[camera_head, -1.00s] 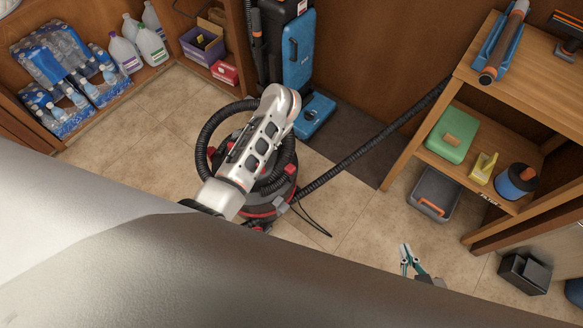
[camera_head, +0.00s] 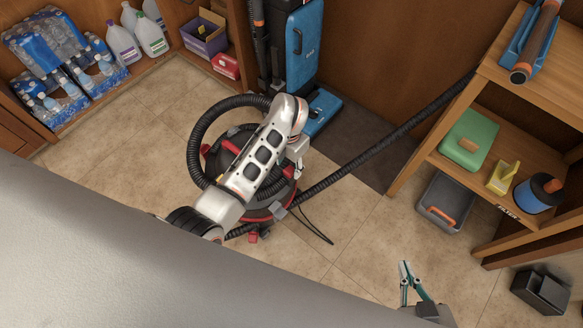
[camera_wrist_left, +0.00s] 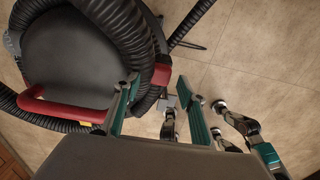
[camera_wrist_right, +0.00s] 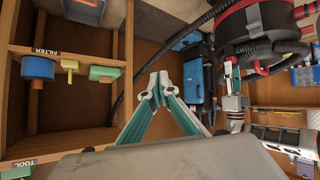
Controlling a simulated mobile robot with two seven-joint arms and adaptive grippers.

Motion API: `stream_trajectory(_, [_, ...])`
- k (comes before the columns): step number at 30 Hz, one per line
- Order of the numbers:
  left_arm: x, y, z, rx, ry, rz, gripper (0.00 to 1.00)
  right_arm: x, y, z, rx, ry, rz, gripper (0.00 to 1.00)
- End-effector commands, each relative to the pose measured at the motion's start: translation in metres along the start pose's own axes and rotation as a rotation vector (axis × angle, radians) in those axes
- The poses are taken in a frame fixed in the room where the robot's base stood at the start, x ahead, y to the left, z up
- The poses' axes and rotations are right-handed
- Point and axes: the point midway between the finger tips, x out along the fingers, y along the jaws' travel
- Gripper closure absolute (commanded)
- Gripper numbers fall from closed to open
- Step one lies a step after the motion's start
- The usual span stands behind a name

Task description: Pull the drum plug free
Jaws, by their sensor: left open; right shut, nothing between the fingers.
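The drum vacuum (camera_head: 262,207) is dark with a red rim and stands on the floor, partly covered by my white left arm. The left wrist view shows its dark round top (camera_wrist_left: 75,60), red handle (camera_wrist_left: 60,108) and a red block (camera_wrist_left: 161,75) at its edge. I cannot tell for certain which part is the plug. A small grey piece (camera_wrist_left: 167,103) shows between the fingers of my left gripper (camera_wrist_left: 157,102), which is open by the drum's edge. In the head view I cannot make out its fingers. My right gripper (camera_head: 412,285) is shut and empty, right of the drum; its fingertips meet in its wrist view (camera_wrist_right: 157,84).
A black hose (camera_head: 385,135) runs from the drum up to the right. A blue upright machine (camera_head: 303,50) stands behind. A wooden shelf (camera_head: 405,165) with a grey bin (camera_head: 445,200) is at the right, water bottles (camera_head: 45,65) at upper left.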

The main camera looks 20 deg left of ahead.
Motion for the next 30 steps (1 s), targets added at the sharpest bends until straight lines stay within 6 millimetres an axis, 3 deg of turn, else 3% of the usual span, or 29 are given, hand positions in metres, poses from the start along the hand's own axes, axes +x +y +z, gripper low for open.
stream_trajectory(4, [0.0149, -0.0013, -0.0009, -0.001, 0.003, -0.003, 0.6, 0.0018, -0.0004, -0.0011, 0.004, 0.005, -0.002, 1.0])
stream_trajectory(17, [0.0164, 0.0004, 0.0017, 0.0, -0.004, 0.002, 0.6, 0.0009, 0.0002, -0.0063, 0.005, 0.015, -0.001, 1.0])
stream_trajectory(26, [0.0169, 0.0003, 0.0012, -0.001, -0.003, 0.001, 0.97, 0.001, 0.0001, -0.0058, 0.005, 0.014, -0.001, 1.0])
stream_trajectory(30, [0.0167, 0.0003, 0.0012, -0.001, -0.003, 0.001, 1.0, 0.0019, 0.0007, -0.0055, 0.001, 0.015, -0.002, 1.0])
